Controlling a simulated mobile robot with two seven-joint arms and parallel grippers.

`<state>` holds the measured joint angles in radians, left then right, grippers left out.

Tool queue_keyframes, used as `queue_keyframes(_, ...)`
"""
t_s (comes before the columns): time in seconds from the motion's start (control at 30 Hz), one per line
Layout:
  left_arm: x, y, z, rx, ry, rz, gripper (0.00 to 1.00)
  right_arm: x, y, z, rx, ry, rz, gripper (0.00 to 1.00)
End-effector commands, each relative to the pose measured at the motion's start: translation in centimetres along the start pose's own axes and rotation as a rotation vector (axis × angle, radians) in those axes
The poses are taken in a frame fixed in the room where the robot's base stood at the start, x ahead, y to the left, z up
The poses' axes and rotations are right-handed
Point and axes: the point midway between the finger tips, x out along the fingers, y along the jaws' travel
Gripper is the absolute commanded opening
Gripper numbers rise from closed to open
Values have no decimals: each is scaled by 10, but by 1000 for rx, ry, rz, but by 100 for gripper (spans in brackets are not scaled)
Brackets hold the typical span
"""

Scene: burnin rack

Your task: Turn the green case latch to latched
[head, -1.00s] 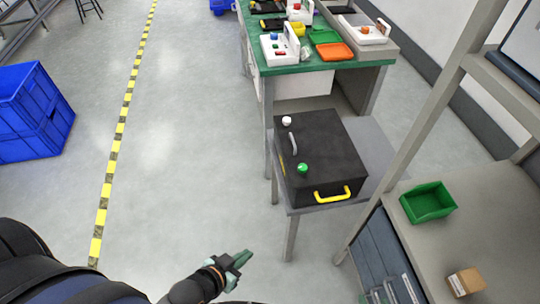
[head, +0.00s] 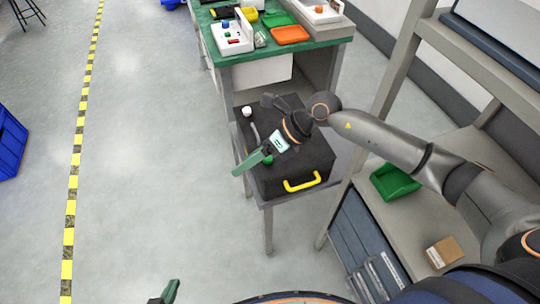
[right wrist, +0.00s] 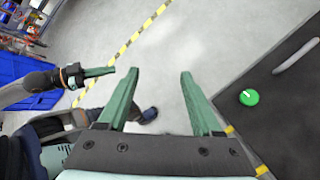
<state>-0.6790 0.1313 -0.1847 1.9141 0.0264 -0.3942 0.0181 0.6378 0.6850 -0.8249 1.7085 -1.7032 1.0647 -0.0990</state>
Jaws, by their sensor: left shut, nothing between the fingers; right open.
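The black case (head: 305,160) lies on a small grey stand, with a yellow handle (head: 305,183) at its near edge. Its round green latch (right wrist: 249,97) shows in the right wrist view on the dark top, with a small pale mark. My left gripper (head: 171,290) is shut and empty at the bottom of the head view.
A white knob (head: 247,111) and a grey bar handle (right wrist: 296,56) are also on the case. A green-topped bench (head: 270,52) with devices stands behind. A shelf with a green bin (head: 392,183) and a small box (head: 444,252) is at right.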

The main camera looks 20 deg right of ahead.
Motion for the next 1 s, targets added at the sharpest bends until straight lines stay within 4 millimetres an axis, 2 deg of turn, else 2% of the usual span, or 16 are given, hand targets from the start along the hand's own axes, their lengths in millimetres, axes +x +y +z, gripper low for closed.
queue_keyframes(0.03, 2, 0, 2, 0, 0, 0, 0, -15, -26, -2, -64, 64, -105, 66)
queue_keyframes(0.13, 3, 0, 3, 0, 1, 0, 0, -42, -65, -6, -144, 174, -270, 66)
queue_keyframes(0.23, 3, 0, 3, 0, 1, 0, 0, -64, -89, -8, -181, 240, -376, 66)
queue_keyframes(0.37, 3, 0, 3, 0, 1, 0, 0, -72, -102, -10, -196, 276, -429, 66)
queue_keyframes(0.47, 2, 0, 2, 0, 1, 0, 0, -64, -107, -13, -196, 279, -430, 66)
queue_keyframes(0.8, 2, 0, 1, 0, 1, -1, 0, -2, -136, -28, -194, 277, -427, 66)
queue_keyframes(1.0, 3, -1, 3, 0, 1, -1, 0, 23, -148, -34, -195, 275, -427, 66)
